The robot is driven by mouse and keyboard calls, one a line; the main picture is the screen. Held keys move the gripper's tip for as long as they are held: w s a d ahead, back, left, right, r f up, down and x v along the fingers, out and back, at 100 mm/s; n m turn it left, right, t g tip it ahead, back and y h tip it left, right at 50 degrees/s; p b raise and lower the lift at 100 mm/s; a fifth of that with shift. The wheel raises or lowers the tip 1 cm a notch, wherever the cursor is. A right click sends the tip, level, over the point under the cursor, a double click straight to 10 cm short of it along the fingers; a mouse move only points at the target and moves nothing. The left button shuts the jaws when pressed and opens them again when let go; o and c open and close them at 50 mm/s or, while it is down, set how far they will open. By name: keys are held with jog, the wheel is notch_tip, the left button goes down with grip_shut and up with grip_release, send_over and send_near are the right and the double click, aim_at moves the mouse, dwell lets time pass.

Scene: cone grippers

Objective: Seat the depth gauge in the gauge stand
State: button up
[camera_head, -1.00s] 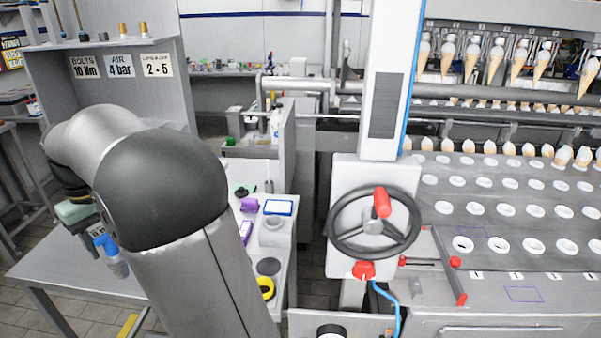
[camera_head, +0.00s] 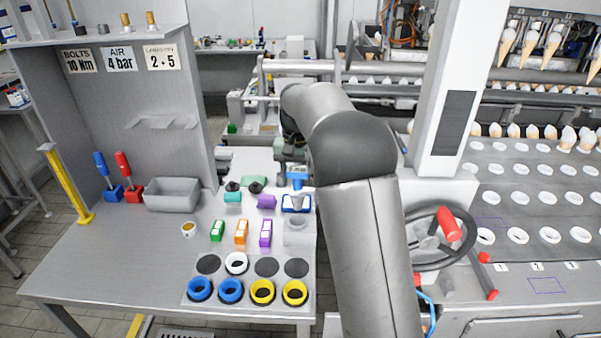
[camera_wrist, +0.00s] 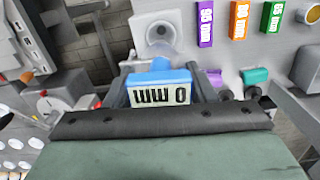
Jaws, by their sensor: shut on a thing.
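The depth gauge (camera_head: 297,172) has a blue body and a clear funnel-shaped lower end. Its display reads "0 mm", upside down in the wrist view (camera_wrist: 160,93). My gripper (camera_wrist: 160,80) is shut on its blue body, with a finger on each side. The gauge hangs upright over the back right of the workbench. A pale grey block with a round socket, apparently the gauge stand (camera_head: 298,233), stands at the bench's right edge, nearer the front than the gauge. In the wrist view the stand (camera_wrist: 153,25) lies just beyond the funnel, which overlaps its edge.
Blue and yellow rings (camera_head: 262,292) line the front. The handwheel (camera_head: 437,238) is right of my arm.

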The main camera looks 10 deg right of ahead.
aim_at(297, 202)
jog(key=shift+f+b, duration=3.2)
jog(key=shift+f, duration=0.45)
jog(key=shift+f+b, duration=0.35)
jog(key=shift+f, duration=0.55)
jog(key=o, duration=1.4)
jog(key=shift+r, duration=0.1)
notch_tip(297, 202, up, 17)
jog(key=shift+w+r+p, duration=0.15)
jog(key=shift+p, duration=0.35)
